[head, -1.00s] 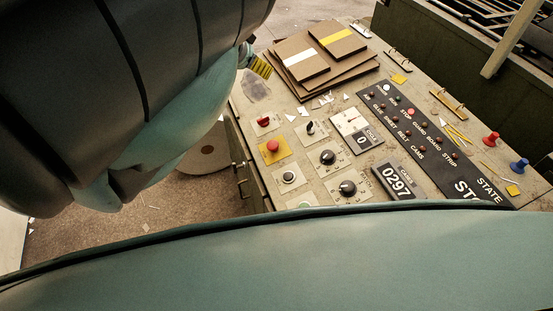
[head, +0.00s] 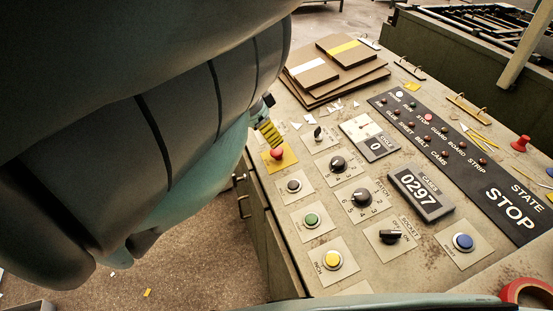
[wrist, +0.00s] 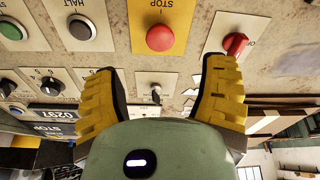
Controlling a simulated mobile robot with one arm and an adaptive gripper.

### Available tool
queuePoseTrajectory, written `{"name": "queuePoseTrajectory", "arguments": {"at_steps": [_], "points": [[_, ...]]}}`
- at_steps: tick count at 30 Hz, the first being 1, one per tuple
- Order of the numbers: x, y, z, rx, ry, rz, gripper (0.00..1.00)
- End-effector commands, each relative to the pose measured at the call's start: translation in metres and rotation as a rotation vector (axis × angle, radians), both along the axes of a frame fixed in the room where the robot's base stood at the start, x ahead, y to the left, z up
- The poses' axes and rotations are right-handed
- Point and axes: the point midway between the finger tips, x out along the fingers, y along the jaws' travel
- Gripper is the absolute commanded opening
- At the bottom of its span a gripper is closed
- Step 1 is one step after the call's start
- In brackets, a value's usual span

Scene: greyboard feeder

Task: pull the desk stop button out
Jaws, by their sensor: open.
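The desk stop button is a red mushroom button on a yellow square plate. In the head view the button (head: 277,153) sits at the desk's left edge, partly covered by my gripper's yellow finger. In the wrist view the button (wrist: 160,38) and its yellow plate (wrist: 162,12) are at top centre, marked STOP. My gripper (wrist: 161,70) is open and empty. Its two yellow fingers spread to either side below the button in that view, with the button between their lines. In the head view my gripper (head: 267,131) appears just above the button; contact cannot be told.
A red rotary switch (wrist: 235,44) is right of the button in the wrist view, near a fingertip. A grey HALT button (wrist: 82,27) is left. Boards (head: 335,65) are stacked at the desk's back. A display panel (head: 470,160) reads STATE STOP.

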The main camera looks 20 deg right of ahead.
Motion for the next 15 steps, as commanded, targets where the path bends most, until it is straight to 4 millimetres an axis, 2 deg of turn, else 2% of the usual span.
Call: {"name": "queuePoseTrajectory", "arguments": {"at_steps": [9,15], "points": [[0.002,-0.02,-0.044,-0.004,0.0,0.0,0.72],[0.004,-0.028,-0.064,-0.003,-0.001,0.0,0.72]]}}
